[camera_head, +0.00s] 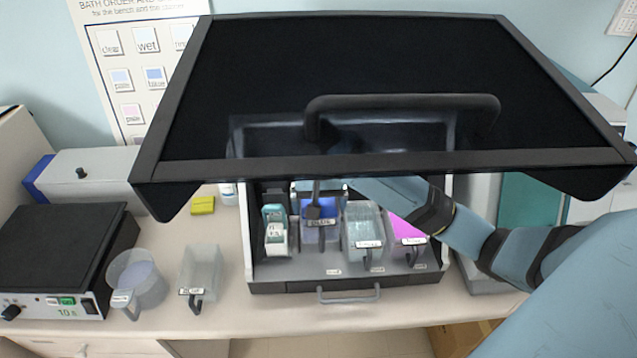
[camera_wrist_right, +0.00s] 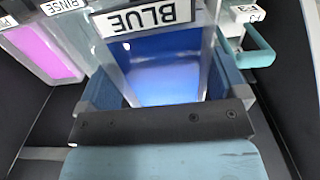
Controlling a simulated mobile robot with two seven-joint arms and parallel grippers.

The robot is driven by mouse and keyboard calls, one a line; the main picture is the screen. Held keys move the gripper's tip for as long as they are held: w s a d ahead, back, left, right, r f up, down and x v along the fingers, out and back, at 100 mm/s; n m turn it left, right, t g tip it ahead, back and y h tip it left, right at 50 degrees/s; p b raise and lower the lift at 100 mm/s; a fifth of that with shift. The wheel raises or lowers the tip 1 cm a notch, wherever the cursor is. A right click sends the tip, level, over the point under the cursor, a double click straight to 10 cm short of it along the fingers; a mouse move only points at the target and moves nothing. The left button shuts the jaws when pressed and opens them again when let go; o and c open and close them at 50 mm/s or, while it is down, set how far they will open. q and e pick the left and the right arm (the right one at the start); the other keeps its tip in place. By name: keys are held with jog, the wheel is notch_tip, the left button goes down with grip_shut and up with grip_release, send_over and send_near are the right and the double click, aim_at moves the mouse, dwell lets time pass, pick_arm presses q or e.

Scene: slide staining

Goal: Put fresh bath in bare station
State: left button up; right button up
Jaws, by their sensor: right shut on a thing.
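The blue bath (camera_head: 333,233), labelled BLUE, is inside the open hood, between the teal-handled white holder (camera_head: 276,235) and the clear rinse bath (camera_head: 362,225). Its label sits higher in the picture than its neighbours' labels; whether its base touches the floor I cannot tell. My right gripper (camera_head: 318,207) reaches in from the right and is shut on it; the hood partly hides the grip. In the right wrist view the blue bath (camera_wrist_right: 165,65) fills the space before the gripper. The pink bath (camera_head: 405,230) stands at the right. My left gripper is out of view.
The hood's dark raised sash (camera_head: 350,80) hangs over the stations. On the bench to the left are an empty clear bath (camera_head: 203,262), a jug of pale liquid (camera_head: 142,282), a yellow block (camera_head: 203,205) and a black-topped device (camera_head: 60,245).

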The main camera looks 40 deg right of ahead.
jog(key=shift+w+d, duration=0.25)
jog(key=shift+d+f, duration=0.15)
jog(key=shift+s+f, duration=0.1)
jog(key=shift+f, duration=0.85)
notch_tip(320, 180, down, 3)
jog(key=shift+r+b, duration=0.1)
jog(key=shift+b, duration=0.9)
jog(key=shift+f+b, duration=0.4)
pick_arm(q)
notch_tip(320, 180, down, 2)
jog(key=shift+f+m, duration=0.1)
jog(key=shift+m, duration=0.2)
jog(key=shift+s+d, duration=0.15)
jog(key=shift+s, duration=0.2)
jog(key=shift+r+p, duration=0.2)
jog(key=shift+p, duration=0.1)
